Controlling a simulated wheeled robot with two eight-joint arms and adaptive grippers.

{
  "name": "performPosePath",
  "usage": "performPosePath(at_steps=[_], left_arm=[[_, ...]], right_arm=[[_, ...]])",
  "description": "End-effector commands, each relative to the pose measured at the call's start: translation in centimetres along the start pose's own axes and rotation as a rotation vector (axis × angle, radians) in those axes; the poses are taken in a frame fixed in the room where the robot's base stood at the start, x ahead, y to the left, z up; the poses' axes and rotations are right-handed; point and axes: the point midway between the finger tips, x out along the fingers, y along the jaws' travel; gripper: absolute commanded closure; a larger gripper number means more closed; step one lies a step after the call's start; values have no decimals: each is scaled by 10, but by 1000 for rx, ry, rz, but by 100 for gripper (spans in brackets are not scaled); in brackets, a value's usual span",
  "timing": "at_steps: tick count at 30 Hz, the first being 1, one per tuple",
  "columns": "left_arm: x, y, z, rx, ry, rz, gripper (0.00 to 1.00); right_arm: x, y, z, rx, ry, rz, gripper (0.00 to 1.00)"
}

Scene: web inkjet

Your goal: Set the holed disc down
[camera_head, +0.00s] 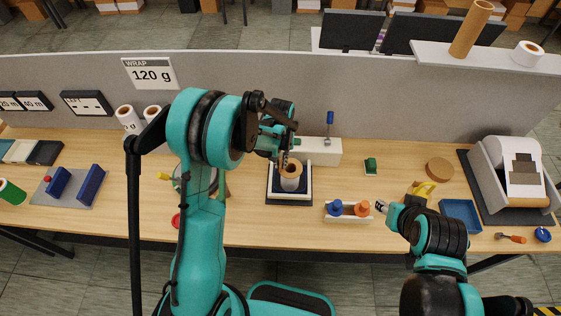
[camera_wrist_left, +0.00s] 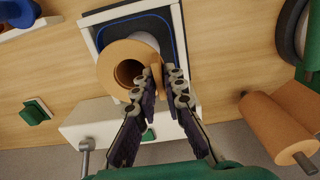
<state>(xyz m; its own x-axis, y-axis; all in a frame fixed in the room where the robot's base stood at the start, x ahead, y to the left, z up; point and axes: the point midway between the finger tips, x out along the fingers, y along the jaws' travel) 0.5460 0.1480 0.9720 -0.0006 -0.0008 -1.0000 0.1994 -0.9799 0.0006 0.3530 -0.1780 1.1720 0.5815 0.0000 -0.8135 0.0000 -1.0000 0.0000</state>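The holed disc (camera_head: 291,170) is a tan ring with a round hole. It is over the dark-edged white tray (camera_head: 289,202) at mid-table, above a white round piece. In the left wrist view the disc (camera_wrist_left: 112,68) shows from above, with white behind its edge. My left gripper (camera_head: 285,161) is at the disc's back edge; in its wrist view the fingers (camera_wrist_left: 163,78) are close together with the disc's rim between their tips. Whether the disc touches what is beneath is hidden. My right gripper (camera_head: 382,207) is beside the orange knob, apart from the disc; its opening is unclear.
A white block (camera_head: 322,152) stands behind the tray. A holder with a blue knob (camera_head: 335,207) and an orange knob (camera_head: 362,208) is at its front right. A blue tray (camera_head: 461,215) and a printer-like roll unit (camera_head: 520,170) lie further right. A grey partition (camera_head: 400,115) bounds the back.

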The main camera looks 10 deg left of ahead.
Motion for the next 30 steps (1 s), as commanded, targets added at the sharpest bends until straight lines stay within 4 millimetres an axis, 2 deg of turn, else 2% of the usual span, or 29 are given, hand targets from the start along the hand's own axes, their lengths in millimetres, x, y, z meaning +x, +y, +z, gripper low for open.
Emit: performPosePath(at_steps=[10,14,24,30], left_arm=[[-1,0,0,0,0,0,73],[-10,0,0,0,0,0,73],[-82,0,0,0,0,0,73],[-112,0,0,0,0,0,73]], right_arm=[[-1,0,0,0,0,0,60],[-2,0,-2,0,0,0,60],[-11,0,-8,0,0,0,60],[-14,0,-10,0,0,0,60]])
